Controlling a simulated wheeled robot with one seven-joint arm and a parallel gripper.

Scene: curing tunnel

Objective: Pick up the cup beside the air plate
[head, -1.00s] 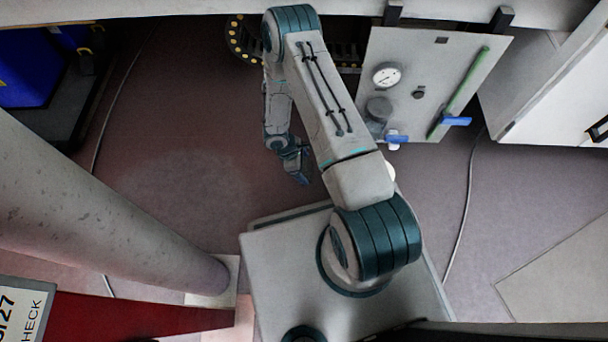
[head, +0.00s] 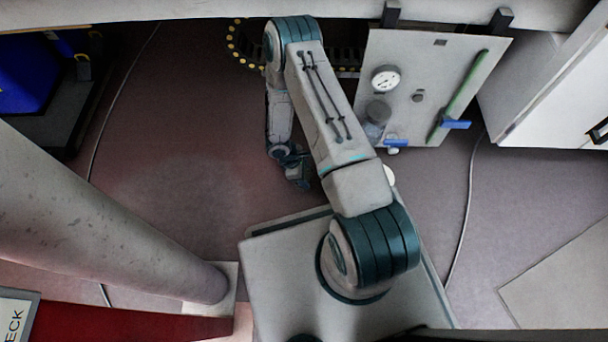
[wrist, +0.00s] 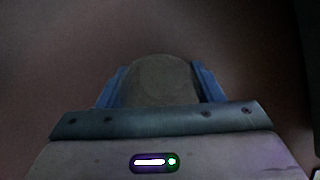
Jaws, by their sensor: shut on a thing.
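My gripper (head: 300,183) hangs over the floor left of my upper arm in the head view, small and dark there. In the wrist view its blue fingers (wrist: 160,85) are shut on a round, dull grey-brown thing, apparently the cup (wrist: 162,80). Only its rounded end shows between the fingers; the cup cannot be made out in the head view. The air plate (head: 430,75) is a pale panel at the upper right with a round gauge (head: 385,79), a green pipe (head: 463,90) and blue handles. My gripper is well left of it and lower in the picture.
A small white round thing (head: 390,174) shows partly behind my arm. A thick grey column (head: 100,215) stands at left, with a red strip (head: 120,322) below. A blue container (head: 30,70) is at upper left. A cable (head: 468,205) crosses the right floor. Open floor lies left of my gripper.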

